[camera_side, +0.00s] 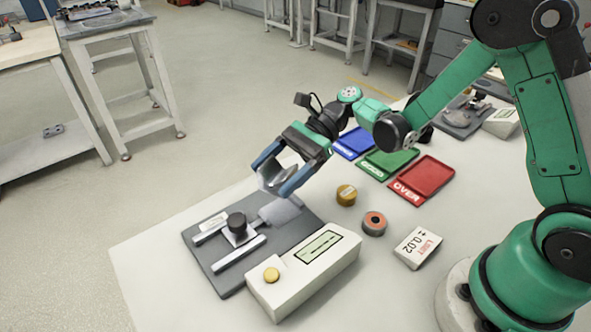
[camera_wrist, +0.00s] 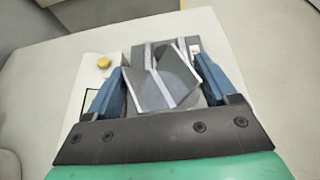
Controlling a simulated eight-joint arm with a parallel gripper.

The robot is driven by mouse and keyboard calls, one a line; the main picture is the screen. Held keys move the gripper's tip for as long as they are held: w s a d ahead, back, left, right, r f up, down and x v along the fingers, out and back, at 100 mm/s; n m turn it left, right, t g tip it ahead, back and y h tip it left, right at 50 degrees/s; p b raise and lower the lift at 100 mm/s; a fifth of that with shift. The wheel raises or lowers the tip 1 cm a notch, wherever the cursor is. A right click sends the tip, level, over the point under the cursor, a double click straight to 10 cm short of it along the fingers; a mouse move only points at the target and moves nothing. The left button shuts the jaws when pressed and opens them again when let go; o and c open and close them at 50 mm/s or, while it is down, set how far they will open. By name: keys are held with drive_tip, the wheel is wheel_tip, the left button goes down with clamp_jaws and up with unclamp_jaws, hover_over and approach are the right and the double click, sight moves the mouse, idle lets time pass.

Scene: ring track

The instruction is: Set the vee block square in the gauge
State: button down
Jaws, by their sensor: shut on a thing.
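The vee block (camera_side: 274,178) is a grey metal block with a V-shaped notch. My gripper (camera_side: 272,181) is shut on it and holds it above the gauge's back right part. In the wrist view the vee block (camera_wrist: 151,90) sits between the blue fingers of my gripper (camera_wrist: 161,72), and its faces look turned at an angle to them. The gauge has a dark base plate (camera_side: 219,278) with two light rails, a black round knob (camera_side: 237,222) between them, and a white readout box (camera_side: 310,268) with a yellow button. The block hides part of the plate in the wrist view.
A blue tray (camera_side: 354,142), a green tray (camera_side: 388,162) and a red tray (camera_side: 428,178) marked OVER stand behind. A brass cylinder (camera_side: 346,195), a grey ring (camera_side: 374,223) and a limit card (camera_side: 418,247) lie right of the gauge. The table's left edge is near the plate.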

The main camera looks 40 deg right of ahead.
sight(281, 212)
drive_tip(key=shift+f, duration=2.65)
drive_tip(key=shift+f, duration=0.55)
unclamp_jaws()
drive_tip(key=shift+v, duration=2.8)
